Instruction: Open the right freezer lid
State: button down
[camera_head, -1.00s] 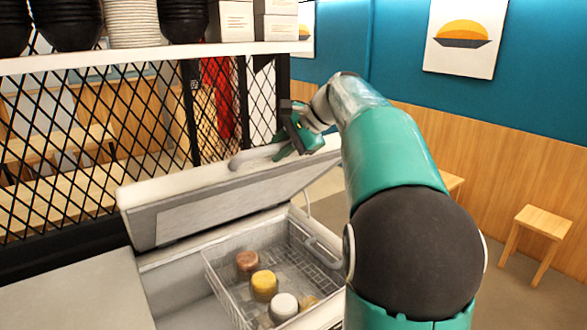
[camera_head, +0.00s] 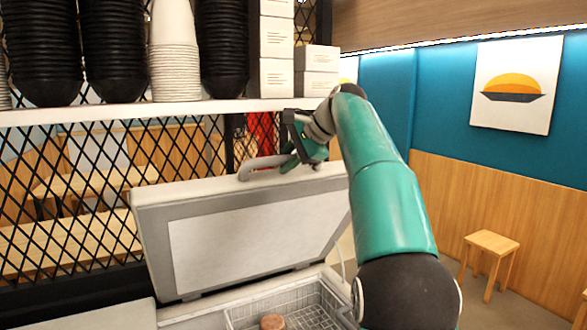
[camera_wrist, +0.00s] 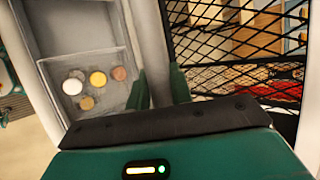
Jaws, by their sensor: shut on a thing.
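The freezer lid (camera_head: 250,238) is raised steeply, its pale inner panel facing me in the head view. A light curved handle (camera_head: 258,167) runs along its top edge. My green gripper (camera_head: 290,160) is at the right part of this handle and shut on it; the exact contact is partly hidden by the gripper. In the wrist view, the fingers (camera_wrist: 157,84) straddle a pale strip of the lid side. Below the lid, the freezer opening shows a wire basket (camera_head: 318,312) with a brown-topped tub (camera_head: 271,322). The wrist view shows several tubs, including a yellow one (camera_wrist: 97,78).
A white shelf (camera_head: 150,113) with stacked black bowls (camera_head: 112,50), white cups (camera_head: 173,50) and boxes (camera_head: 316,70) hangs close above the gripper. A black mesh partition (camera_head: 70,190) stands behind the lid. A wooden stool (camera_head: 491,243) stands at right.

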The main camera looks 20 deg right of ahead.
jog(key=shift+w+r, duration=0.2)
jog(key=shift+w, duration=0.05)
jog(key=c, duration=1.3)
grip_release()
jog(key=shift+o, duration=0.2)
